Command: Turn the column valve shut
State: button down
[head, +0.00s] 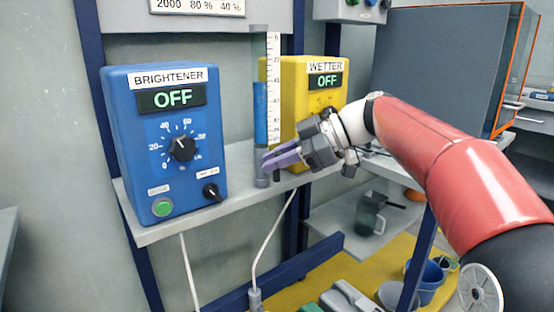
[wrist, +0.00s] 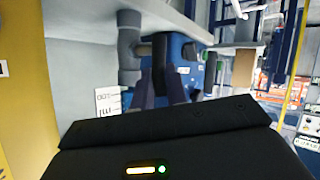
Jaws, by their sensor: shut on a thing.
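The column (head: 260,112) is an upright clear tube with blue liquid, beside a white scale strip (head: 273,90), between the blue and yellow boxes. Its grey lower fitting (head: 262,180) shows below the liquid, and a grey pipe part shows in the wrist view (wrist: 128,48). My gripper (head: 279,156) reaches in from the right, its purple fingers at the foot of the column. In the wrist view, the dark valve handle (wrist: 160,48) sits between the fingertips (wrist: 161,85), and my gripper is shut on it. The fingers hide part of the valve in the head view.
The blue BRIGHTENER box (head: 166,140) stands left of the column, and the yellow WETTER box (head: 312,95) stands close behind my gripper. Both displays read OFF. The grey shelf (head: 160,230) runs beneath. A pale hose (head: 273,240) hangs below it. A jug (head: 370,215) stands lower right.

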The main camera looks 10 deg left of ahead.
jog(key=c, duration=1.4)
grip_release()
jog(key=shift+r, duration=0.1)
